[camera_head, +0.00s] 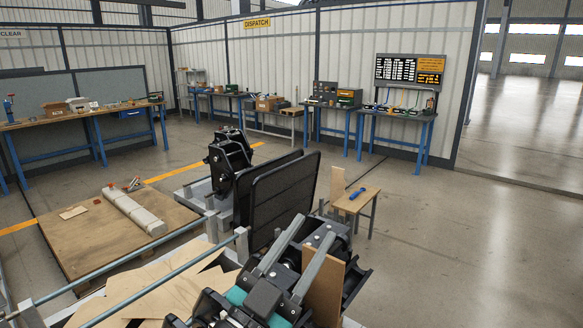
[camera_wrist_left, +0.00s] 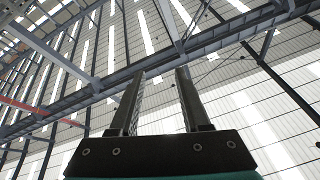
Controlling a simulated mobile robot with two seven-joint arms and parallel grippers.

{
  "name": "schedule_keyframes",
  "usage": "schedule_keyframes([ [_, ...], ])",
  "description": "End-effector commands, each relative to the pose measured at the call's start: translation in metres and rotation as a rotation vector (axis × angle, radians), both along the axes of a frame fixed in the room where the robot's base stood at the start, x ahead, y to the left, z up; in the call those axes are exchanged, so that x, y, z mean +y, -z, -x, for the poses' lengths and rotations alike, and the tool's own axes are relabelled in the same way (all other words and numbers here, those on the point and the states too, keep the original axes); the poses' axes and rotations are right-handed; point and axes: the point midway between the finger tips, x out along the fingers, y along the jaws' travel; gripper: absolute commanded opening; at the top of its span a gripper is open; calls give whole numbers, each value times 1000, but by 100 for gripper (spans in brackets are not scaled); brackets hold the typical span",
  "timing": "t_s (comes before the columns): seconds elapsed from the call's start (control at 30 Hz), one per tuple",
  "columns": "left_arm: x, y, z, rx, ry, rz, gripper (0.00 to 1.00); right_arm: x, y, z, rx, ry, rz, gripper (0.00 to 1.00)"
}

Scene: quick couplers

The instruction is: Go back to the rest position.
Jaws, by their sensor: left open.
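My left gripper (camera_head: 314,230) is at the lower middle of the head view, with its two grey fingers apart. The left wrist view shows the same two fingers (camera_wrist_left: 162,75) pointing up toward the roof, open, with nothing between them. The fingers touch nothing in the wrist view. My right gripper does not show in either view.
Close around the left gripper are a brown board (camera_head: 325,287), black panels (camera_head: 283,200) and blue-grey rails (camera_head: 120,275). A small wooden stool (camera_head: 357,200) with a blue item stands beyond. Workbenches (camera_head: 398,115) line the back wall. The floor at right (camera_head: 480,250) is clear.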

Motion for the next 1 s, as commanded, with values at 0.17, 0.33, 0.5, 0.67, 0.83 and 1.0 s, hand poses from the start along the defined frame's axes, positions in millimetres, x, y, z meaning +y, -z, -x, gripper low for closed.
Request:
schedule_keyframes([
  [0.17,73,61,-21,315,-310,54,47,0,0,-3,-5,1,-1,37],
  [0.33,130,145,-3,674,-523,8,47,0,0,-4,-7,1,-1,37],
  [0.5,165,228,53,1059,-623,-102,47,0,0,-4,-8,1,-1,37],
  [0.67,179,279,118,1357,-618,-216,47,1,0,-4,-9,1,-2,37],
  [0.83,182,309,185,1607,-550,-326,47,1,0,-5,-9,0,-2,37],
  [1.0,181,347,201,1697,-512,-374,47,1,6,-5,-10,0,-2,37],
])
